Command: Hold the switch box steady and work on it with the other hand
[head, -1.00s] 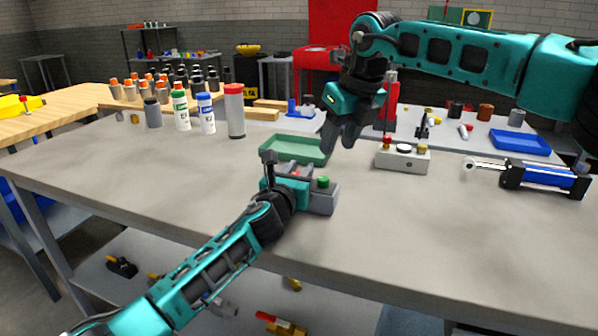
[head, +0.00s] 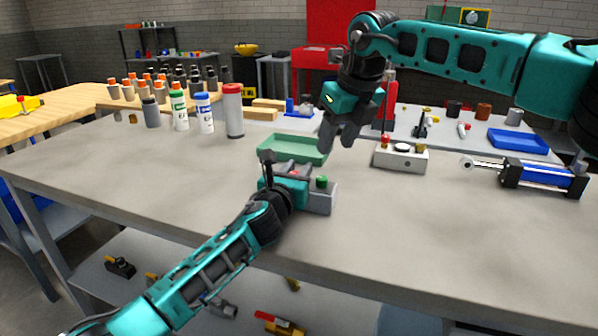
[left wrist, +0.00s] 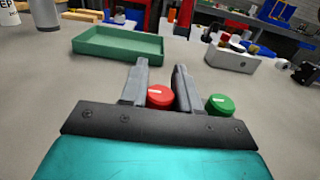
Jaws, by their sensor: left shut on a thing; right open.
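A grey switch box (head: 323,199) with a green button (head: 321,181) and a red button (head: 294,173) rests on the bench. My left gripper (head: 291,175) is shut on the box and hides much of its left side. In the left wrist view my left gripper (left wrist: 160,82) has its fingers on either side of the red button (left wrist: 160,97), with the green button (left wrist: 221,105) just right of them. The box body is mostly hidden there. My right gripper (head: 338,138) is open and empty, above the bench beyond the box, pointing down and apart from it.
A green tray (head: 291,158) lies just behind the box. A pale box with several knobs (head: 401,161) and a blue cylinder (head: 545,177) stand to the right. Bottles (head: 232,112) stand at the back left. The bench front is clear.

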